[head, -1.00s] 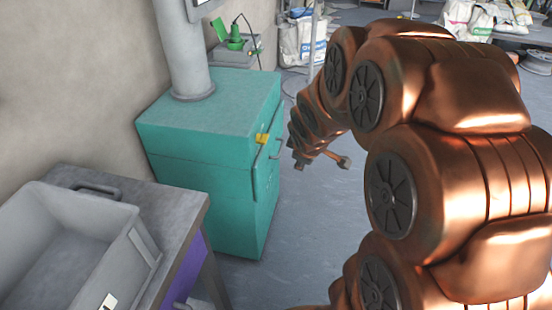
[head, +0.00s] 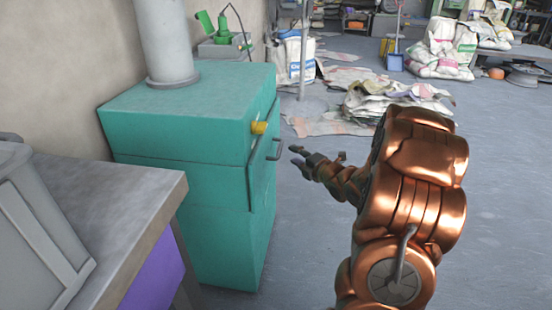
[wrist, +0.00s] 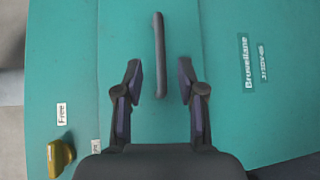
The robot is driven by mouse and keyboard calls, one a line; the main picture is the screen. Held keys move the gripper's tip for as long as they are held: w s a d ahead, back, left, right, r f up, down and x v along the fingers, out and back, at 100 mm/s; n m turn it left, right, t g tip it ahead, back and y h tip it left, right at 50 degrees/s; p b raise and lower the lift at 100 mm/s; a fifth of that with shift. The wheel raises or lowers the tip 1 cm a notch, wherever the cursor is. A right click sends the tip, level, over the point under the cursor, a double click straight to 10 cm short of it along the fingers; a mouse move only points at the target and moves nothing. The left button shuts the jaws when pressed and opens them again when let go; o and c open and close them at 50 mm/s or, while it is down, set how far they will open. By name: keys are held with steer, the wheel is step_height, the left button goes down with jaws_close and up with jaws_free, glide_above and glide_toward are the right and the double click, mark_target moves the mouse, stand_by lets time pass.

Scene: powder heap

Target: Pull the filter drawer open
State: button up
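The teal cabinet (head: 185,165) has seams across its front and side, but I cannot tell the filter drawer's exact outline. A dark bar handle (head: 270,149) stands out from its front, and it also shows in the wrist view (wrist: 160,55). My gripper (head: 296,155) is to the right of the handle in the head view, with a gap between them. In the wrist view my gripper (wrist: 159,82) is open and empty, its fingers on either side of the handle's line. The handle's near end shows between the fingertips, without visible contact.
A yellow latch (head: 259,128) sits on the cabinet near the handle, and it also shows in the wrist view (wrist: 60,156). A grey-topped table (head: 130,200) with a grey bin (head: 40,240) stands at left. Bags (head: 440,48) lie behind.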

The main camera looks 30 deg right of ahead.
mark_target(280, 147)
steer(key=shift+w+a+f+b, duration=0.15)
steer(key=shift+w+f+b, duration=0.15)
steer(key=shift+w, duration=1.05)
steer(key=shift+w+a+f+b, duration=0.2)
steer(key=shift+w+b, duration=0.15)
steer(key=shift+w, duration=1.05)
steer(key=shift+w+a+f+b, duration=0.2)
steer(key=shift+w+b, duration=0.1)
steer(key=shift+w, duration=1.05)
jaws_close()
